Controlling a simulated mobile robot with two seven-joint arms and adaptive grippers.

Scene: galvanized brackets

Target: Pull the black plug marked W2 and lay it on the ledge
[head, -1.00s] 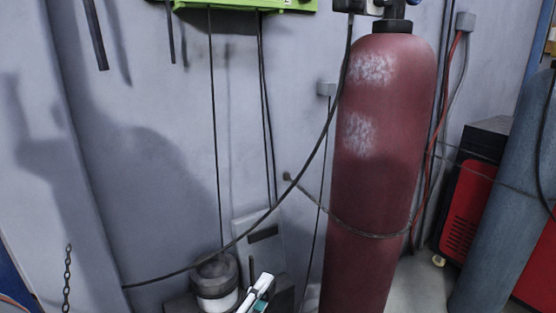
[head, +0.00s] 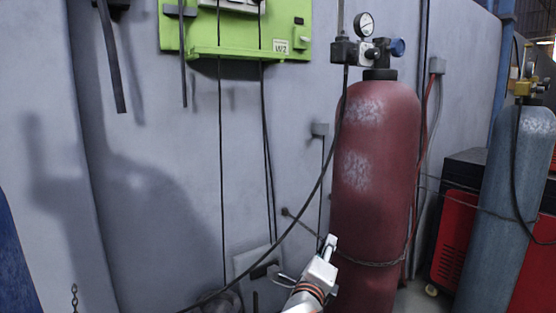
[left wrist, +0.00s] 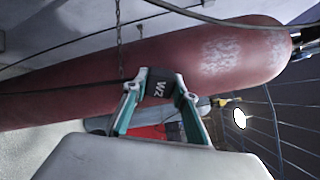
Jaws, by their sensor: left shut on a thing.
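The black plug marked W2 (left wrist: 158,86) is between the fingers of my left gripper (left wrist: 161,90) in the left wrist view, its white marking facing the camera. A dark cable runs left from it. In the head view my left gripper (head: 329,246) is at the lower middle, overlapping the left edge of the red cylinder; the plug cannot be made out there. The green panel (head: 235,30) on the wall carries a white W2 label (head: 281,46). A green ledge (head: 235,53) runs along its bottom edge, above my gripper. My right gripper is not in view.
The red cylinder (head: 375,160) with gauge and valve (head: 365,48) stands close to my gripper. A black hose (head: 318,190) crosses in front of the wall. Thin cables (head: 221,150) hang below the panel. A blue-grey cylinder (head: 490,190) stands at right.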

